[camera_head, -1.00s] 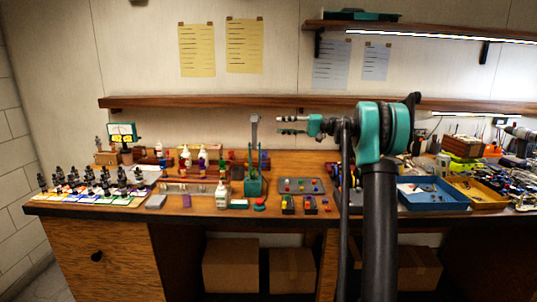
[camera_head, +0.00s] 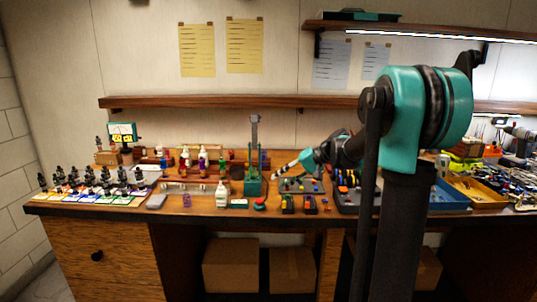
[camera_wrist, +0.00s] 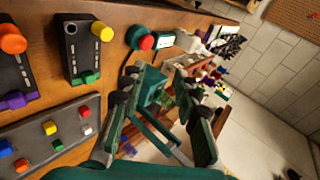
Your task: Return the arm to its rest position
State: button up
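My arm, teal and dark grey, stands in the right half of the head view, with a large teal joint (camera_head: 425,110) close to the camera. Its forearm reaches left and down toward the bench.
The workbench (camera_head: 140,212) holds control boxes (camera_wrist: 85,48) with coloured knobs, a panel of coloured buttons (camera_wrist: 50,130), a red button (camera_wrist: 146,42) and bottles. A blue tray (camera_head: 449,198) sits at right, partly behind my arm. A wooden shelf (camera_head: 220,103) runs above.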

jog(key=s+d+f+t+h, duration=0.1)
jog(key=s+d+f+h, duration=0.4)
jog(key=s+f, duration=0.5)
jog(key=s+d+f+t+h, duration=0.1)
jog(key=s+d+f+h, duration=0.4)
jog(key=s, duration=1.3)
jog(key=d+f, duration=0.4)
jog(key=f, duration=0.1)
jog(key=shift+s+f, duration=0.2)
